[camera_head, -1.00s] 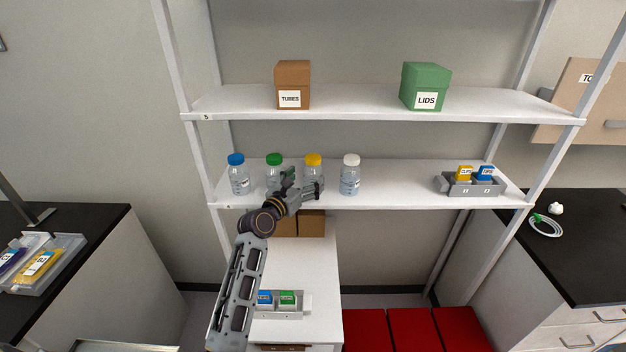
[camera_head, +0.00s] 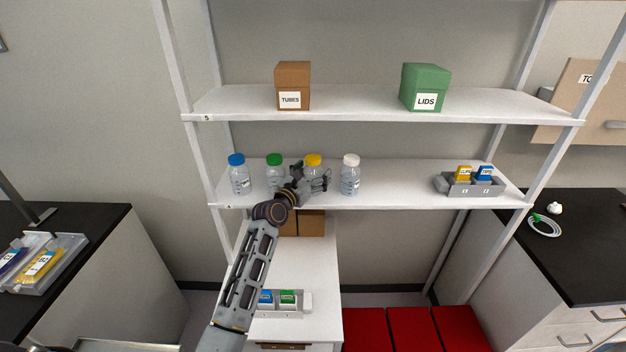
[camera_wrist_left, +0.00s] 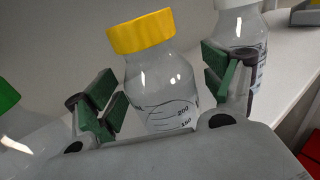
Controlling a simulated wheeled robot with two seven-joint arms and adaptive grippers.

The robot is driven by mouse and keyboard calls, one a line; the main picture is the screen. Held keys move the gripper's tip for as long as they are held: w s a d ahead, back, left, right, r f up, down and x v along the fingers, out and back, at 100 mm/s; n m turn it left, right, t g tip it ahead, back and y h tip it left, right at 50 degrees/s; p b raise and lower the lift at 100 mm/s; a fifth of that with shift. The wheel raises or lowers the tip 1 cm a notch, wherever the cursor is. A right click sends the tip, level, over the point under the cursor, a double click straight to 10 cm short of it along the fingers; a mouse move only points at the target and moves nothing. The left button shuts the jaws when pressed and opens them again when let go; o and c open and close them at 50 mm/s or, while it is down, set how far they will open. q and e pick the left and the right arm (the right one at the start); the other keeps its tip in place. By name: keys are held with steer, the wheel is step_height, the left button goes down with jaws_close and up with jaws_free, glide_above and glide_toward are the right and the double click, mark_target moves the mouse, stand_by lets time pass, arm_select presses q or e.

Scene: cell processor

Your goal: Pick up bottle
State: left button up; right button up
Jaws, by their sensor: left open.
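Several clear bottles stand in a row on the middle shelf: a blue-capped bottle (camera_head: 239,176), a green-capped bottle (camera_head: 274,174), a yellow-capped bottle (camera_head: 313,161) and a white-capped bottle (camera_head: 350,176). My left gripper (camera_head: 322,179) is open in front of the yellow-capped bottle and hides part of its body. In the left wrist view, the yellow-capped bottle (camera_wrist_left: 160,85) stands between the spread green-padded fingers of the left gripper (camera_wrist_left: 165,88). I cannot tell whether either finger touches it. The white-capped bottle (camera_wrist_left: 240,25) is just behind the right finger. My right gripper is not in view.
The middle shelf (camera_head: 400,185) is clear between the white-capped bottle and a grey holder (camera_head: 470,188) with yellow and blue packs. The upper shelf (camera_head: 350,102) above carries a brown box (camera_head: 293,80) and a green box (camera_head: 425,84).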

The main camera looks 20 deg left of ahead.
mark_target(313, 157)
arm_select(q)
steer(key=shift+c, duration=0.3)
steer(key=c, duration=1.1)
steer(key=shift+o, duration=0.2)
steer(key=shift+r, duration=5)
steer(key=o, duration=0.4)
steer(key=shift+c, duration=0.2)
steer(key=c, duration=0.8)
